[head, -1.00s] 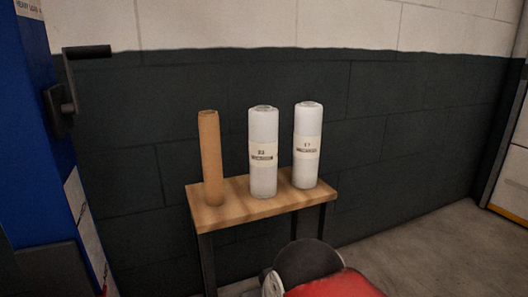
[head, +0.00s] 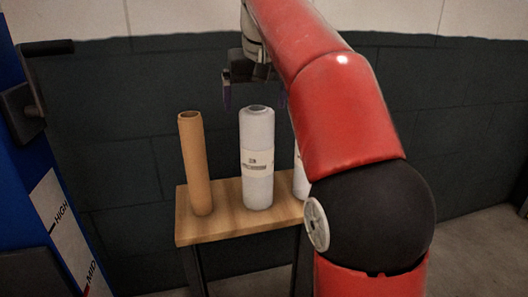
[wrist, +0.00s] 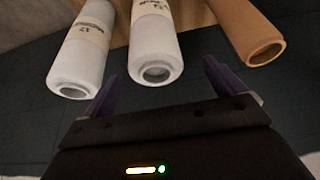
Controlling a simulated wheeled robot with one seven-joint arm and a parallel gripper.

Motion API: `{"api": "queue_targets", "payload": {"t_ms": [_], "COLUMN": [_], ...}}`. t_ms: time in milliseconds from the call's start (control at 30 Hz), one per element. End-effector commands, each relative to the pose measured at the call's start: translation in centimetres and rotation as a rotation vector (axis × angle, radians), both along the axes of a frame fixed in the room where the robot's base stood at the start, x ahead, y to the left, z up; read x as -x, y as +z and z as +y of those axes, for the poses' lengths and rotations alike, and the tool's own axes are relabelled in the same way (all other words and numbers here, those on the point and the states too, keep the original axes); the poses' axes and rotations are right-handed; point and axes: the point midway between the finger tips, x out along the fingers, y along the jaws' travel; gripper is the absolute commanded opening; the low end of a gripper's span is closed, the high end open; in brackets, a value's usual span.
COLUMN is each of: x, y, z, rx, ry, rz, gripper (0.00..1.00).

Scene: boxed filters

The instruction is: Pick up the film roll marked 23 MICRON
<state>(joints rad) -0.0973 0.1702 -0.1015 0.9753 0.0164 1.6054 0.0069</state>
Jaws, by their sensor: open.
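The film roll whose label appears to read 23 (head: 257,190) is a white cylinder standing upright in the middle of a small wooden table (head: 215,229). It also shows in the wrist view (wrist: 155,45), its hollow end lying between and beyond my finger tips. A second white roll (head: 300,180) stands to its right, mostly hidden behind my arm; its label in the wrist view (wrist: 78,60) looks like 12 or 17. My gripper (head: 254,100) is open and empty, above the top of the 23 roll. Its purple fingers also show in the wrist view (wrist: 160,76).
A brown cardboard tube (head: 194,165) stands upright on the table left of the 23 roll, and shows at right in the wrist view. A dark wall (head: 110,120) is close behind the table. A blue machine with a crank handle (head: 45,180) stands at left.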

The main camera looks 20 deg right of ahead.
Motion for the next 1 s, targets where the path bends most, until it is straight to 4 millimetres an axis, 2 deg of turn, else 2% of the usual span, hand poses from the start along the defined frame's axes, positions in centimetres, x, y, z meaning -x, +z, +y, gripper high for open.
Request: {"api": "queue_targets", "payload": {"t_ms": [533,667,867,1000], "x": [-2.9,-3.3,-3.3,-3.3], "y": [-6.2,-6.9,-6.9,-6.9], "z": [-0.8,-0.8,-0.8,-0.8], "rx": [0.001,0.001,0.001,0.001], "ry": [0.0,0.0,0.0,0.0], "rz": [0.001,0.0,-0.001,-0.001], "gripper": [0.95,0.95,0.95,0.79]}}
